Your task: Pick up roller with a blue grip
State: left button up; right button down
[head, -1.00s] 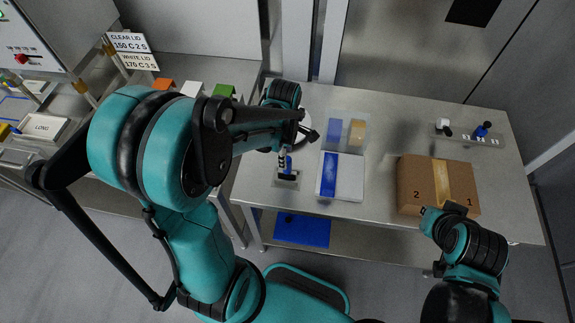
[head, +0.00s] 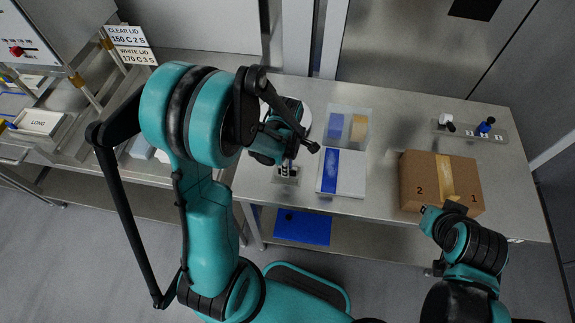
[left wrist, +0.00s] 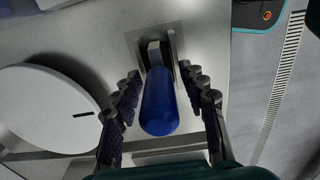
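The roller's blue grip (left wrist: 160,105) points toward the left wrist camera. Its far end meets a grey metal part in a small metal holder (left wrist: 178,45) on the table; the roller's head is hard to make out. My left gripper (left wrist: 160,75) is open, with one finger on each side of the blue grip and visible gaps between. In the head view my left gripper (head: 288,150) is over the holder (head: 286,178) and hides the grip. My right gripper (head: 437,215) is by the table's front right, near the cardboard box; its fingers are not clear.
A white round disc (left wrist: 45,108) lies beside the holder. A white and blue flat box (head: 350,175), a clear bin (head: 360,115) and a cardboard box (head: 415,180) stand to the right. A rack (head: 470,132) with white and blue-topped items is at the back right.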

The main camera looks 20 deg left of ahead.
pick_arm(q)
grip_shut()
jog(key=shift+r, duration=0.15)
